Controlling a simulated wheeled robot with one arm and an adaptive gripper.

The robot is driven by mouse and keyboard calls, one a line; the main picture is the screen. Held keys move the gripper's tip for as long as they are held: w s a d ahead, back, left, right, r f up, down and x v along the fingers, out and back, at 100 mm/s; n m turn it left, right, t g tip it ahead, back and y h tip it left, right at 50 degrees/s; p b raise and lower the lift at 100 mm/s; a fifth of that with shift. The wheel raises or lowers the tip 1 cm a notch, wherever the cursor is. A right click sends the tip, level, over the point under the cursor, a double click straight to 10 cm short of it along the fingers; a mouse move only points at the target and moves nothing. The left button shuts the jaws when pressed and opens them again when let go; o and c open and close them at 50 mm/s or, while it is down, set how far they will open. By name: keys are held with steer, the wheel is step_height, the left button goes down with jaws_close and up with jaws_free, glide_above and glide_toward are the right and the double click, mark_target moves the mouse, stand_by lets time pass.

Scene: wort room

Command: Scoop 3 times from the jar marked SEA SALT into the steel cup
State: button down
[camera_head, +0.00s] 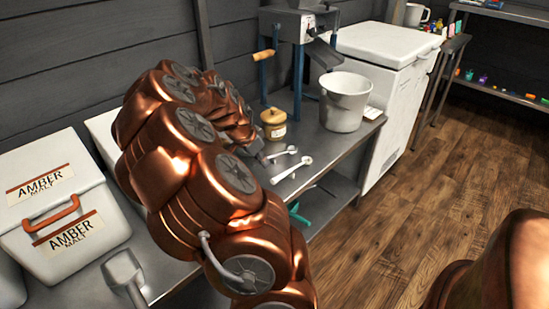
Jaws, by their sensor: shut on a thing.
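My gripper (262,157) is small in the view and partly hidden behind my copper arm, low over the steel bench. It is shut on the handle of a small pale spoon (287,150), whose end points right. A second pale spoon (305,161) lies on the bench just in front of it. A small tan jar (273,124) with a knobbed lid stands just behind the gripper; its label is too small to read. I cannot make out the steel cup; my arm hides part of the bench.
A large pale bucket (343,104) stands right of the jar, beside a mill (300,30) on blue legs. White AMBER MALT boxes (98,245) and a grey scoop (124,271) are at left. A white chest (392,50) stands beyond the bench. Wooden floor is open at right.

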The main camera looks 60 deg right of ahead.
steer(key=shift+r+p, duration=1.85)
steer(key=shift+r, duration=0.95)
steer(key=c, duration=1.8)
jaws_free()
jaws_close()
